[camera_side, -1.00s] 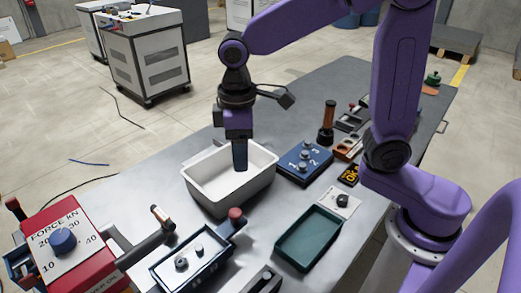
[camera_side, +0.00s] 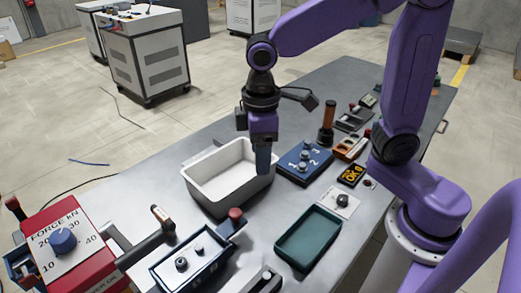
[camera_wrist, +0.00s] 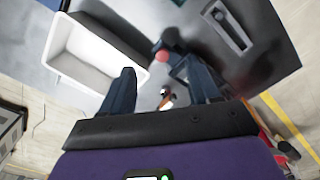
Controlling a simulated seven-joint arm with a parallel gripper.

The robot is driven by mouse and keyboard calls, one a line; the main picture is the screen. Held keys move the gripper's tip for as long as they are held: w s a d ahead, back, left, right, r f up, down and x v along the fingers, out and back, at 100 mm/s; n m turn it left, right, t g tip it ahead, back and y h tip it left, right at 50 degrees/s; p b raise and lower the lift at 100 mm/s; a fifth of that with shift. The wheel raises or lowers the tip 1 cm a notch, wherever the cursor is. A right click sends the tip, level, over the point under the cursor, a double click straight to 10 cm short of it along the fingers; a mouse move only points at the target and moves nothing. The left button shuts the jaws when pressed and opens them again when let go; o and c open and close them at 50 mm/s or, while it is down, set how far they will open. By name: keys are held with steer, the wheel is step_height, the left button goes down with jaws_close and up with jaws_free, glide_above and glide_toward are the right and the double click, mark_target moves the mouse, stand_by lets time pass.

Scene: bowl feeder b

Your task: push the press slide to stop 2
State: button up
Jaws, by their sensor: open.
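A blue block (camera_side: 303,160) marked 1, 2 and 3, with small knobs on top, lies right of the white bin. A dark unit with a long slot (camera_side: 263,281) is cut off at the bottom edge; it seems to show in the wrist view (camera_wrist: 230,28). I cannot tell for sure which part is the press slide. My gripper (camera_side: 263,172) points down by the white bin's right edge, left of the blue block. In the wrist view my gripper (camera_wrist: 165,85) has its fingers apart with nothing held.
The white bin (camera_side: 194,182) stands beside my gripper. A red-knobbed handle (camera_side: 236,214) rises by a dark blue tray (camera_side: 160,272). A green tray (camera_side: 283,252), a black-knob plate (camera_side: 341,203) and a red force box (camera_side: 88,262) stand around.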

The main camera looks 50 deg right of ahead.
glide_toward(235, 212)
steer(key=shift+m, duration=0.4)
step_height(235, 212, down, 9)
steer(key=shift+r, duration=0.2)
stand_by(0.4)
jaws_close()
